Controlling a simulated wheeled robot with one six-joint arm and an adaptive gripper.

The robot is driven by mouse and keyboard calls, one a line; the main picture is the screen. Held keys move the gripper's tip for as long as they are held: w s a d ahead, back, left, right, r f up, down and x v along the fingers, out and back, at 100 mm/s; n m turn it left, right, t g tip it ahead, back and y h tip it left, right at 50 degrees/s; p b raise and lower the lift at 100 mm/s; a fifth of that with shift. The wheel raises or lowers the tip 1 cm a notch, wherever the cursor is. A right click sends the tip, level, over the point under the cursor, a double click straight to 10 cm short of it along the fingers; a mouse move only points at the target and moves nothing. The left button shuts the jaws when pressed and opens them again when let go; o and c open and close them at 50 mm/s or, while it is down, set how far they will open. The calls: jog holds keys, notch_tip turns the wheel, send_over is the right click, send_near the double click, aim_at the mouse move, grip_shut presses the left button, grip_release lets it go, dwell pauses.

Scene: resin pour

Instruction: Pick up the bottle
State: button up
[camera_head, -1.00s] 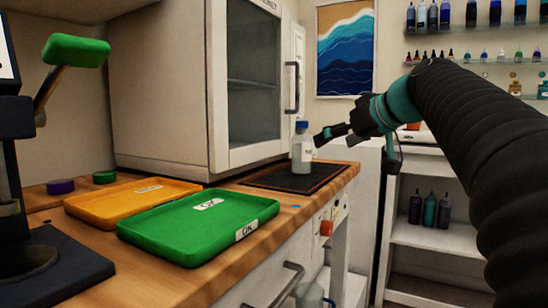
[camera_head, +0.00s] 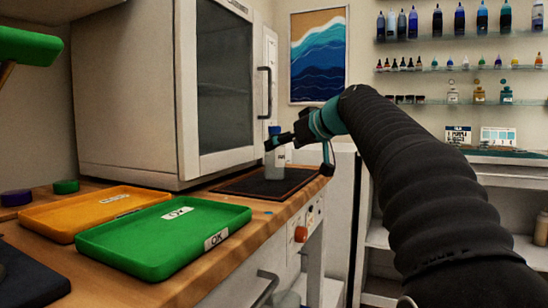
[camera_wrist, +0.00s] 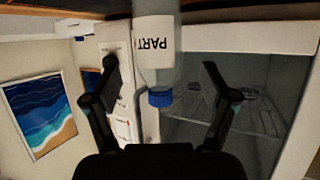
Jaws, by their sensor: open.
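The bottle (camera_head: 275,158) is clear to whitish with a blue cap and stands upright on the dark mat (camera_head: 246,186) at the far end of the wooden counter. In the wrist view the bottle (camera_wrist: 154,45) appears upside down, its label reading "PART" and its blue cap toward my palm. My gripper (camera_head: 274,143) is at the upper part of the bottle, and its fingers overlap it there. In the wrist view my gripper (camera_wrist: 161,68) is open, one finger on each side of the bottle, with gaps showing. I cannot tell how deep the bottle sits between the fingers.
A white cabinet (camera_head: 125,95) with a glass door stands right behind the bottle. A green tray (camera_head: 150,250) and an orange tray (camera_head: 60,222) lie nearer on the counter. Shelves with several bottles are at the right.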

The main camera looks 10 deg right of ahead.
jog(key=x, duration=0.4)
jog(key=shift+w+a+f, duration=0.15)
jog(key=shift+w, duration=0.2)
jog(key=c, duration=1.5)
